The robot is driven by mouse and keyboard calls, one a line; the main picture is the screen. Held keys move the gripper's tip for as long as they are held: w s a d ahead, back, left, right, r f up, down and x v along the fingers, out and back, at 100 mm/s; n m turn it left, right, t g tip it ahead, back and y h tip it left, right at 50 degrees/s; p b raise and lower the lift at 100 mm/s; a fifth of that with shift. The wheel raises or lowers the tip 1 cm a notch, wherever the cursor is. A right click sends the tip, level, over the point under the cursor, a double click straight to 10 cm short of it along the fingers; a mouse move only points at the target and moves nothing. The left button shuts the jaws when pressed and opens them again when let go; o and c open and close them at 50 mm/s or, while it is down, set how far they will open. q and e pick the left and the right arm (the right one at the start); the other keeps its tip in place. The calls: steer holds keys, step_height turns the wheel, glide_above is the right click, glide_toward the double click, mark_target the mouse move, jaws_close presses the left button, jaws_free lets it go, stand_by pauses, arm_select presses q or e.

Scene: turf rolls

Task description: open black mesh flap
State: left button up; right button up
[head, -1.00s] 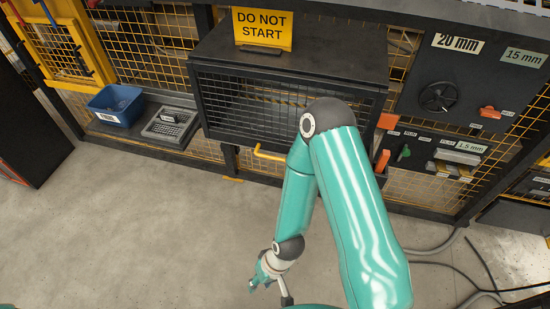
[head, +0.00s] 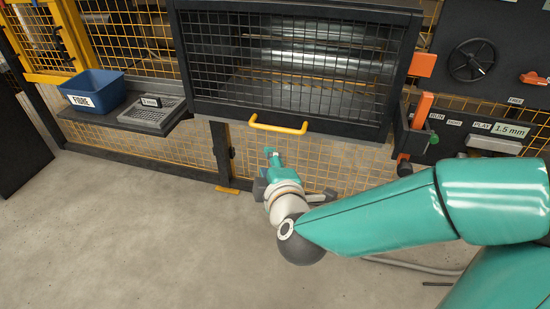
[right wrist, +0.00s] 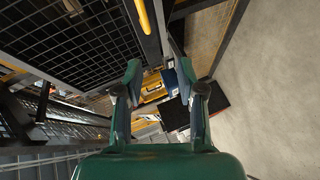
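The black mesh flap (head: 290,65) covers the front of the machine opening and hangs shut in the head view. Its yellow handle (head: 278,124) runs along the lower edge. My right gripper (head: 269,163) is just below the handle, apart from it, pointing up toward the flap. In the right wrist view, the two fingers of my right gripper (right wrist: 158,78) are spread with nothing between them. The flap's mesh (right wrist: 75,45) fills the upper left there, and the yellow handle (right wrist: 143,16) is above and ahead of the fingers. My left gripper is not in view.
A blue bin (head: 92,91) and a grey tray (head: 153,114) stand on the shelf to the left. An orange lever (head: 421,112) and a panel with a black handwheel (head: 471,60) are to the right. The concrete floor (head: 150,235) in front is clear.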

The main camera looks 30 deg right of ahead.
steer(key=s+d+h+b, duration=0.1)
steer(key=s+d+b, duration=0.1)
steer(key=n+p, duration=0.1)
steer(key=p, duration=0.8)
glide_toward(276, 130)
steer(key=shift+h, duration=0.4)
steer(key=x, duration=0.3)
steer(key=b+x, duration=0.1)
steer(key=x, duration=0.2)
steer(key=b+x, duration=0.1)
steer(key=x, duration=0.2)
steer(key=shift+w+f, duration=0.2)
steer(key=shift+f, duration=0.15)
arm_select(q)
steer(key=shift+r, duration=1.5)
arm_select(e)
steer(key=shift+w+d+f, duration=0.1)
steer(key=shift+w+d, duration=0.15)
steer(key=shift+w, duration=0.35)
steer(key=shift+c, duration=0.2)
jaws_close()
